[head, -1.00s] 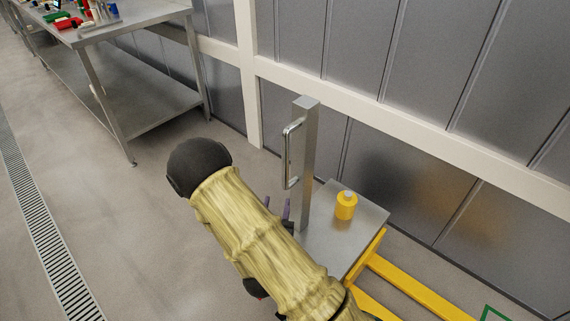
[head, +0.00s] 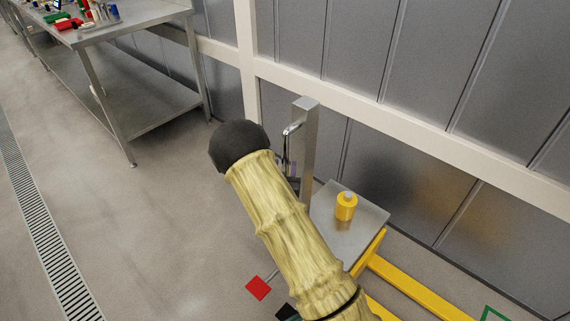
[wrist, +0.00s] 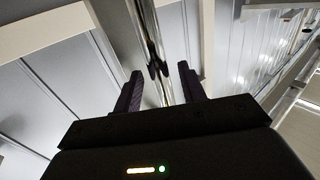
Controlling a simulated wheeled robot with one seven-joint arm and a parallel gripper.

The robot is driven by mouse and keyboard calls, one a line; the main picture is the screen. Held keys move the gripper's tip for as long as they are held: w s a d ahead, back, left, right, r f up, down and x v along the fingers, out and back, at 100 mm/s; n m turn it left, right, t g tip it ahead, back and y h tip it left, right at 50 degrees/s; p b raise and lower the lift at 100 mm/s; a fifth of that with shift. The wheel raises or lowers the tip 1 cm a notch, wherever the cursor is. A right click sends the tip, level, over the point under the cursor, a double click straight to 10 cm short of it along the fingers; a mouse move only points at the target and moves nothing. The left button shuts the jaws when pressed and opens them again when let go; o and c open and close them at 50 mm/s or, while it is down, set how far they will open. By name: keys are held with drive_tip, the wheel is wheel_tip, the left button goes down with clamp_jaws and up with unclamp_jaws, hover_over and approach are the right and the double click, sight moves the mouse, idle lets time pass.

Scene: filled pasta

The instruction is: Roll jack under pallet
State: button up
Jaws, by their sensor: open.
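The jack has a grey steel deck (head: 365,212), yellow forks (head: 415,293) reaching to the lower right, and an upright steel post (head: 308,140) with a chrome handle (head: 292,129). My gripper (head: 285,166) is at the handle, mostly hidden behind my arm. In the wrist view my gripper (wrist: 158,72) is open, with a dark finger on each side of a shiny upright bar (wrist: 152,35), which looks like the handle. I cannot tell whether the fingers touch it. No pallet can be made out.
A yellow container (head: 346,206) stands on the jack's deck. A panelled wall (head: 420,60) runs close behind the jack. A steel table (head: 125,22) with small items stands at upper left. A green floor outline (head: 494,314) shows at lower right. Left floor is clear.

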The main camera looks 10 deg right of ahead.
drive_tip(key=shift+x, duration=0.95)
clamp_jaws()
drive_tip(key=shift+s+d+f, duration=0.1)
